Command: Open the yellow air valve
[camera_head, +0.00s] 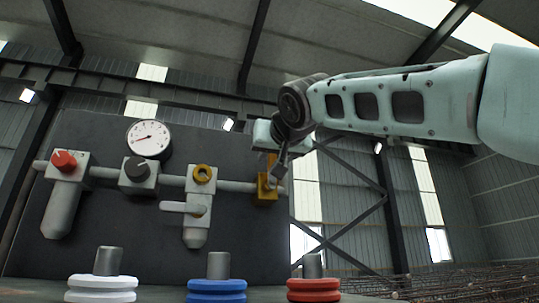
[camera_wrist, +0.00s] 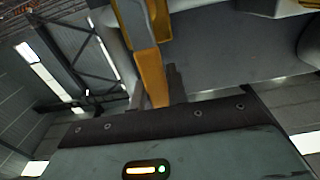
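The yellow air valve (camera_head: 267,186) sits at the right end of the pipe on the dark panel. In the wrist view its long flat yellow handle (camera_wrist: 152,75) runs down between the grey fingers. My gripper (camera_head: 281,166) is at the valve in the head view, coming from the upper right. In the wrist view my gripper (camera_wrist: 158,92) has a finger on each side of the handle's end, with no clear gap showing, so it looks shut on it. The exact contact is small and dark. The handle's upper part runs out of the wrist view.
White (camera_head: 102,285), blue (camera_head: 216,290) and red (camera_head: 313,290) ringed pieces stand below.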

